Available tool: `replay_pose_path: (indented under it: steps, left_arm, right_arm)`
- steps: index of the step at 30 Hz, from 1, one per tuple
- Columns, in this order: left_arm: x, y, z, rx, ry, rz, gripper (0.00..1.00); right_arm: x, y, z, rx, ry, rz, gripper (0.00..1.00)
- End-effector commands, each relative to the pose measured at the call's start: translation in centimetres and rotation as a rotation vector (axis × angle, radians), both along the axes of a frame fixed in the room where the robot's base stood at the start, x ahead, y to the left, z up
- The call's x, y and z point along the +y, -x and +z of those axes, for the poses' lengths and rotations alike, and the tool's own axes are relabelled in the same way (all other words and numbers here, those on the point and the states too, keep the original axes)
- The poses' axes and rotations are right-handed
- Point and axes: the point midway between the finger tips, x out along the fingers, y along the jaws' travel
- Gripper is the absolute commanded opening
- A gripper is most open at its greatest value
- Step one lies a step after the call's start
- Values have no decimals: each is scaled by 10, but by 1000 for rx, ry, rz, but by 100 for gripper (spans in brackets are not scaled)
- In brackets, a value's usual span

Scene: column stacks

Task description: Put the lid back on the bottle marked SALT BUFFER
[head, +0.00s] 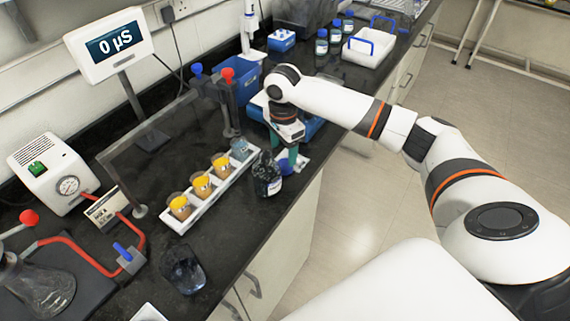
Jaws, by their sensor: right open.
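A dark glass bottle (265,177) with a pale label stands upright near the bench's front edge, its top without a lid. I cannot read its label at this size. A blue lid (285,167) lies on a small white pad just right of the bottle. My right gripper (291,157) points down over the lid, jaws open. The fingertips are close to the lid, and I cannot tell whether they touch it. My left gripper is out of view.
A white rack (209,198) holding several beakers, some with orange contents, stands left of the bottle. A glass beaker (184,268) is nearer me. Blue-capped bottles (335,37) and a white tray (368,48) stand at the back. A meter display (109,44) rises at left.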

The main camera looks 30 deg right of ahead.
Motion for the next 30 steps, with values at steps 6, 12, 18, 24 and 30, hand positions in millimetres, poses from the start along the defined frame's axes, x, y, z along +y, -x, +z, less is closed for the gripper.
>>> replay_pose_path:
  steps: [6,12,18,24,30]
  left_arm:
    - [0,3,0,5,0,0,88]
    - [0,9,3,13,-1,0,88]
    - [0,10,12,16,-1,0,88]
    - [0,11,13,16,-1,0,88]
    - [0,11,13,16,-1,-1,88]
  right_arm:
    - [0,0,-3,0,0,0,65]
    - [0,1,-8,4,1,0,65]
    - [1,3,-38,5,0,-1,65]
    - [1,3,-54,1,1,0,65]
    - [1,2,-55,0,0,0,65]
